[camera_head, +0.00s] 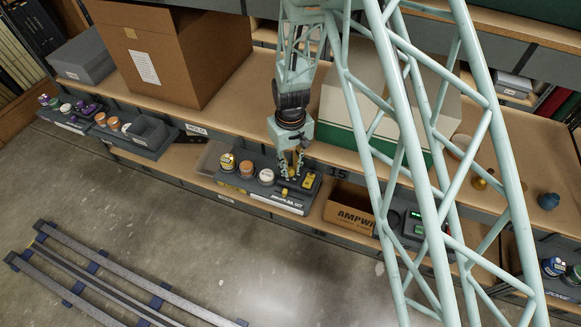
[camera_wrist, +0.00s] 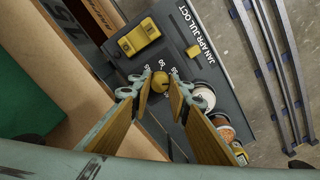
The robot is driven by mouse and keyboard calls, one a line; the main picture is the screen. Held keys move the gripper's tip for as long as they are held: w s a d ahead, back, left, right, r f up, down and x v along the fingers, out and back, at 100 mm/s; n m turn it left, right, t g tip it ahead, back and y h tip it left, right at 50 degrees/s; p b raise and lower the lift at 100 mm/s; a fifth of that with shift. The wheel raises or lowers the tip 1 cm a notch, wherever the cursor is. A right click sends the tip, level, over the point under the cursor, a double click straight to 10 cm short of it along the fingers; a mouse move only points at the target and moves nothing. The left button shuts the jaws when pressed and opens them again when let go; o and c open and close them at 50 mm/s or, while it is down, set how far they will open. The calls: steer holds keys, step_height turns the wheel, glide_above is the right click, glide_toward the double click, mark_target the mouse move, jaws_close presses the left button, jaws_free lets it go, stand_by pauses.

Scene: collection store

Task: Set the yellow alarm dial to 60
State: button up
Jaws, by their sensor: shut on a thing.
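The yellow alarm dial (camera_wrist: 160,80) is a small round knob on a dark grey panel (camera_wrist: 205,65). Small white scale marks ring it in the wrist view, partly covered by my fingers and too small to read surely. My gripper (camera_wrist: 161,88) has its fingertips on either side of the dial, shut on it. Which mark the dial points to cannot be told. In the head view my gripper (camera_head: 291,170) reaches down onto the panel on the lower shelf, and its fingers hide most of the dial.
A cardboard box (camera_head: 350,208) is to the right on the shelf. Rails (camera_head: 85,285) lie on the floor.

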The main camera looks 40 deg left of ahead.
mark_target(291, 169)
steer(key=shift+m, duration=1.9)
steer(key=o, duration=0.9)
steer(key=shift+c, duration=0.2)
step_height(291, 169, up, 12)
